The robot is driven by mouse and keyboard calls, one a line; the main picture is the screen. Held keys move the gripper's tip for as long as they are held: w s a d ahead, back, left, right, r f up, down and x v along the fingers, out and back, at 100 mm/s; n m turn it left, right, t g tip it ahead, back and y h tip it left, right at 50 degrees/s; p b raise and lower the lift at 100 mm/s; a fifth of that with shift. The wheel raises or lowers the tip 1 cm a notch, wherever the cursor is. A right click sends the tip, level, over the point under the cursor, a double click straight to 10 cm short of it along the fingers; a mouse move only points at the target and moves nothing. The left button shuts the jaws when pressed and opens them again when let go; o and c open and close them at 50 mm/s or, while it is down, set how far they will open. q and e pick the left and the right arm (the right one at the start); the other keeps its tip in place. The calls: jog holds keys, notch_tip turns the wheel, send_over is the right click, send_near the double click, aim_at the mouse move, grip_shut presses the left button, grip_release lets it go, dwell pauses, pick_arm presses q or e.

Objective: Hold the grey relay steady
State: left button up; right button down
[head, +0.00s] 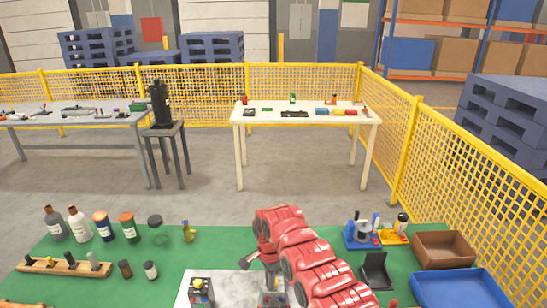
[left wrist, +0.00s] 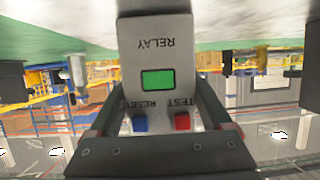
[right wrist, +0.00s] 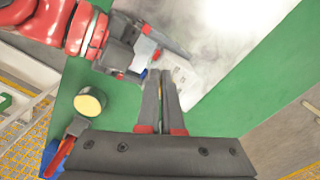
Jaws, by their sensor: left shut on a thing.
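The grey relay (left wrist: 158,50) fills the middle of the left wrist view. Its label reads upside down, above a green window, a blue RESET button and a red TEST button. My left gripper (left wrist: 160,100) is shut on it, one finger along each side. In the right wrist view my right gripper (right wrist: 161,76) has its fingers together. Their tips appear close to the left gripper and the relay; I cannot tell whether they touch. In the head view a red arm covers much of this spot, with my right gripper (head: 255,262) beside it.
Several bottles (head: 78,225) and a wooden rack (head: 62,269) are at the left. A black holder (head: 375,271), a brown bin (head: 443,250) and a blue bin (head: 458,288) are at the right.

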pick_arm(q)
jog(key=shift+s+a+f, duration=0.1)
jog(key=shift+a+f, duration=0.05)
pick_arm(e)
notch_tip(320, 180, up, 6)
jog(key=shift+a, duration=0.15)
pick_arm(q)
jog(key=o, duration=1.6)
jog(key=shift+c, duration=0.2)
